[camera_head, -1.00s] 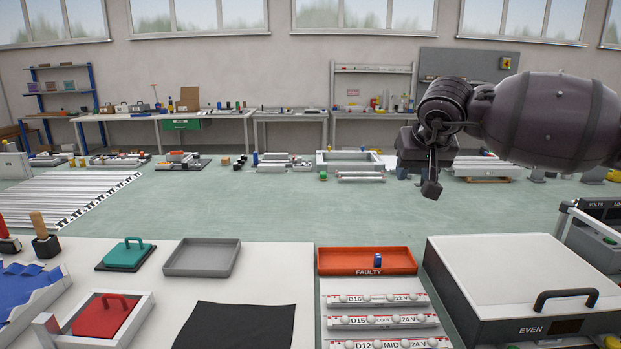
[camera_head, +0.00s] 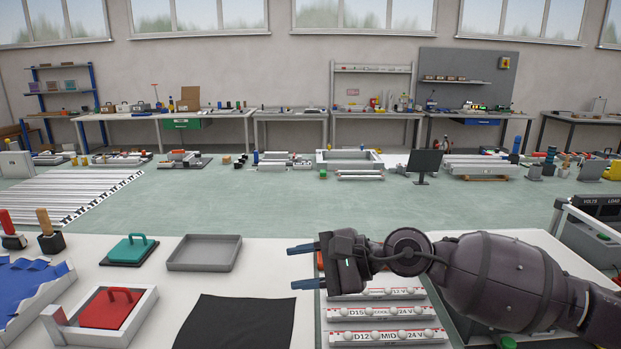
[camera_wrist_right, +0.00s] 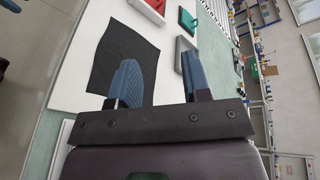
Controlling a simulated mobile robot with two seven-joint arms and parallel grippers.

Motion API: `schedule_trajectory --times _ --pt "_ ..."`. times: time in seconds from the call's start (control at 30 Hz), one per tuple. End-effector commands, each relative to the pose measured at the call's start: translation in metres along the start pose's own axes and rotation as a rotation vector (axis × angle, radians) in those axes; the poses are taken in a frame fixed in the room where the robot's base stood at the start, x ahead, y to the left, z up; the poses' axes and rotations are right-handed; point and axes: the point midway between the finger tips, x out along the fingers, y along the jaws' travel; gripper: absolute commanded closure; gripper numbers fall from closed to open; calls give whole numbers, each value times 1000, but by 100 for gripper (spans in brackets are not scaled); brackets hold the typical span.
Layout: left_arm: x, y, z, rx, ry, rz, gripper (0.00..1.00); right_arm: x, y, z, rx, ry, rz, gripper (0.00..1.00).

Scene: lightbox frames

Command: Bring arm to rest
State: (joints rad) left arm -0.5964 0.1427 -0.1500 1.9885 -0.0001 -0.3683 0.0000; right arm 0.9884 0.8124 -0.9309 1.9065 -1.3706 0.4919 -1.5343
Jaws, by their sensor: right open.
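My right gripper (camera_head: 299,267) reaches in from the right in the head view, above the front table. Its two blue fingers point left and stand apart with nothing between them. In the right wrist view the open fingers (camera_wrist_right: 165,85) also show, with the black cloth and table beyond them. My right arm hides most of the orange tray and the white box on the right. My left gripper is not in view.
On the table are a black cloth (camera_head: 236,322), a grey tray (camera_head: 204,267), a teal-handled block (camera_head: 129,252) and a red-handled block in a white frame (camera_head: 150,299). Labelled white strips (camera_head: 388,338) lie below my right gripper. Green floor (camera_head: 270,205) behind is clear.

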Motion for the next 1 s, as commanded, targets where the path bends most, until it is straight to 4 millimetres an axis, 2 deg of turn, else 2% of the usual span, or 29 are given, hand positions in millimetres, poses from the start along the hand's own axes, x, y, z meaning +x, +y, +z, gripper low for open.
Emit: schedule_trajectory --times 0.1,0.27,0.43,0.57,0.67,0.77,0.97,1.0 --pt "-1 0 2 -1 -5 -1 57 5 5 20 298 -133 -183 56" --pt "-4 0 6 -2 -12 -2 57 -8 2 30 716 -297 -430 56" --pt "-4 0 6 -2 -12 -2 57 -36 6 18 1168 -461 -695 56" --pt "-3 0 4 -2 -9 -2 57 -65 21 -3 1507 -582 -908 56" --pt "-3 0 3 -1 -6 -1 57 -89 41 -23 1761 -675 -1082 56" --pt "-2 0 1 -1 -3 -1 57 -113 70 -43 2001 -770 -1268 56" --pt "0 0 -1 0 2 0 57 -159 152 -73 2425 -964 -1692 56" --pt "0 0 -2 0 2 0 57 -168 172 -76 -2358 948 1691 56"
